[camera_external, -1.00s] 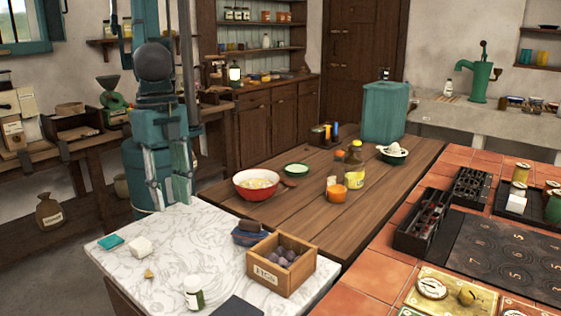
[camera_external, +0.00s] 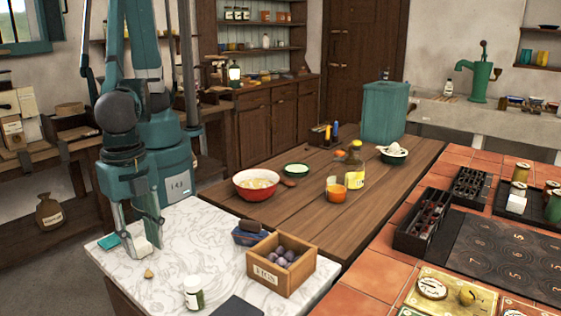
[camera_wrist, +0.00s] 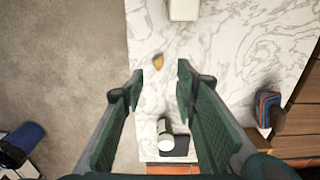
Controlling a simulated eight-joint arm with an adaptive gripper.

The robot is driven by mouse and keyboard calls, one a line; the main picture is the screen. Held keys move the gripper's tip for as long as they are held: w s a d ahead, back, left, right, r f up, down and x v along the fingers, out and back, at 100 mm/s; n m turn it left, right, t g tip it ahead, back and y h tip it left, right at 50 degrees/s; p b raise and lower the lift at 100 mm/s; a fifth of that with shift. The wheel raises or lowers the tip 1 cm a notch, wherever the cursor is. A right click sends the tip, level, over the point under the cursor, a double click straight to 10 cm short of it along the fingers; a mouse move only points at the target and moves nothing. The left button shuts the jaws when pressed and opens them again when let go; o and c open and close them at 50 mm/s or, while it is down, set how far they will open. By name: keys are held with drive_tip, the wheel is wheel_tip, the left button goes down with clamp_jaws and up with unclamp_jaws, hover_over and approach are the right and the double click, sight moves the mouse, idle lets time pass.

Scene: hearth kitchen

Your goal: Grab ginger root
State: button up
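A small tan piece that looks like the ginger root (camera_external: 149,273) lies on the white marble counter (camera_external: 215,262), near its left edge. It also shows in the wrist view (camera_wrist: 158,62), ahead of and between the fingertips. My gripper (camera_external: 142,243) is open and empty above the counter's back left, near a white block (camera_external: 143,246) that it partly hides. In the wrist view my gripper (camera_wrist: 158,85) has its two green fingers spread wide apart, with nothing between their pads.
A white bottle (camera_external: 194,292) stands at the counter's front. A wooden crate of purple fruit (camera_external: 262,276) and a blue container (camera_external: 248,238) stand to the right. The counter's middle is clear.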

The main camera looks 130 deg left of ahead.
sight(148, 272)
drive_tip(key=shift+f, duration=0.1)
drive_tip(key=shift+f, duration=1.2)
drive_tip(key=shift+f, duration=0.1)
drive_tip(key=shift+d+f+b, duration=0.2)
drive_tip(key=shift+f+b, duration=0.35)
drive_tip(key=shift+f, duration=1.95)
drive_tip(key=c, duration=0.7)
